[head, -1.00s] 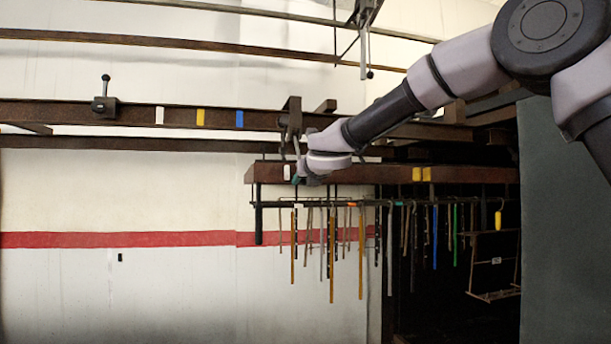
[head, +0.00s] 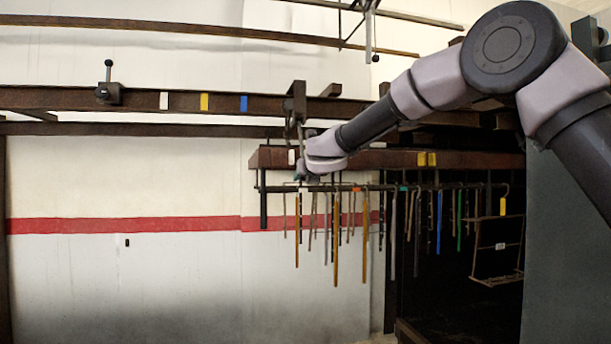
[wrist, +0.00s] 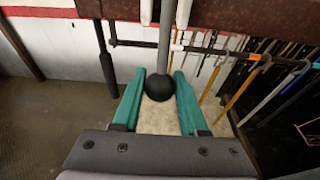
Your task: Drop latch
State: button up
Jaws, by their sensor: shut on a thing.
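The latch is a dark bracket (head: 296,103) on the brown rail, with a grey lever hanging from it toward my gripper (head: 303,175). In the wrist view the lever (wrist: 166,40) comes down from the top and ends in a black ball knob (wrist: 158,87). My gripper's green fingers (wrist: 158,95) are shut on this knob, one on each side.
A lower beam (head: 400,160) carries several hanging rods and hooks just right of my gripper. A wire frame (head: 498,248) hangs further right. Another lever (head: 108,80) stands upright on the rail at left, past coloured tags.

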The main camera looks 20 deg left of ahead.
jog(key=x, duration=0.8)
jog(key=shift+w+a+r, duration=0.15)
jog(key=shift+w+r, duration=0.1)
jog(key=shift+r, duration=0.05)
jog(key=o, duration=1.1)
jog(key=s+d, duration=0.3)
jog(key=s, duration=0.3)
jog(key=shift+d, duration=0.3)
